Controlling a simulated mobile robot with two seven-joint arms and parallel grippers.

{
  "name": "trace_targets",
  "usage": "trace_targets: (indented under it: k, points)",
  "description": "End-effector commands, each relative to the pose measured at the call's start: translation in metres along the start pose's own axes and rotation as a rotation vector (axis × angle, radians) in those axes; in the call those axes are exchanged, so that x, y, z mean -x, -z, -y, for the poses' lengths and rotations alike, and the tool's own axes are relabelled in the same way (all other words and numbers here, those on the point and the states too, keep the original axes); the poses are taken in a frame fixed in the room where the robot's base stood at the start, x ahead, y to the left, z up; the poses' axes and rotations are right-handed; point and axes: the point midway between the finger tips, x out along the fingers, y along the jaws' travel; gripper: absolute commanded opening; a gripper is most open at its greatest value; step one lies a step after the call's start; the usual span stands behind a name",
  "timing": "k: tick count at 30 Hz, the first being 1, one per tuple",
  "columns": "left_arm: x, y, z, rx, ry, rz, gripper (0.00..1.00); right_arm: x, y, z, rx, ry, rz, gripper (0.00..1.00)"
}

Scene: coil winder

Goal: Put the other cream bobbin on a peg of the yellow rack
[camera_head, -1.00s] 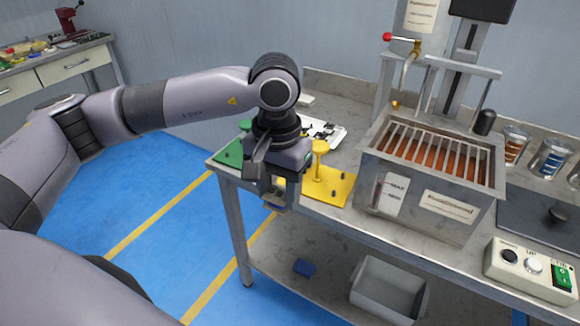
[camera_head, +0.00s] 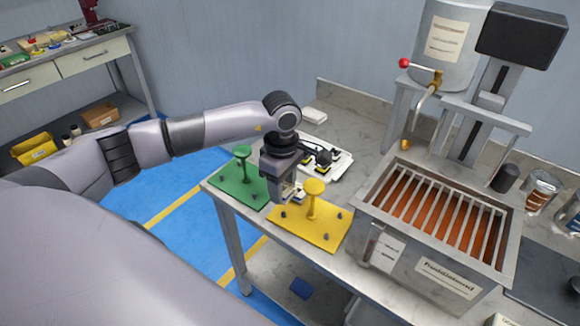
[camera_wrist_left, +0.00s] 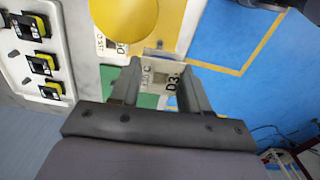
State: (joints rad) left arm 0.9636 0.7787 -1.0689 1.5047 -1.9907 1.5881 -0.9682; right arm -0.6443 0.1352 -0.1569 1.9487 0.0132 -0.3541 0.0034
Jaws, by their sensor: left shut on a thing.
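The yellow rack (camera_head: 308,232) lies near the table's front edge, with a tall round-topped yellow post (camera_head: 314,198) and several short dark pegs; the post's yellow top (camera_wrist_left: 125,14) also shows in the left wrist view. My left gripper (camera_head: 284,196) points down between the yellow rack and the green rack (camera_head: 238,187). In the left wrist view its fingers (camera_wrist_left: 155,85) are shut on a pale cream piece (camera_wrist_left: 158,73) marked 130 C and D3. I cannot tell whether this is a cream bobbin. No other cream bobbin shows clearly. The right gripper is out of view.
A white tray (camera_wrist_left: 25,80) with several black-and-yellow parts lies behind the racks. Another pale label (camera_wrist_left: 112,46), marked D6, lies beside the yellow post. A metal tank (camera_head: 425,262) with a slatted top stands right of the yellow rack. Bare worktop (camera_head: 368,158) shows behind.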

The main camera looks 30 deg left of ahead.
Motion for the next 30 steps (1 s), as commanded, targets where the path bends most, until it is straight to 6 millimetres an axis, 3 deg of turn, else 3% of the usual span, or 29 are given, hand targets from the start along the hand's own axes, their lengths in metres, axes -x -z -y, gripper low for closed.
trace_targets:
  k: [8,19,30]
  points:
    - [-0.013,0.002,0.000,0.022,-0.001,0.000,0.16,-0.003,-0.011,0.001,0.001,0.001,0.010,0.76]
    - [-0.047,0.002,0.000,0.020,0.001,0.000,0.16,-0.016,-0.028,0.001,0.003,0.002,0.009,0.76]
    - [-0.051,0.002,0.000,0.019,-0.001,0.000,0.15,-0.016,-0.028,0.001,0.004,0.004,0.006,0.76]
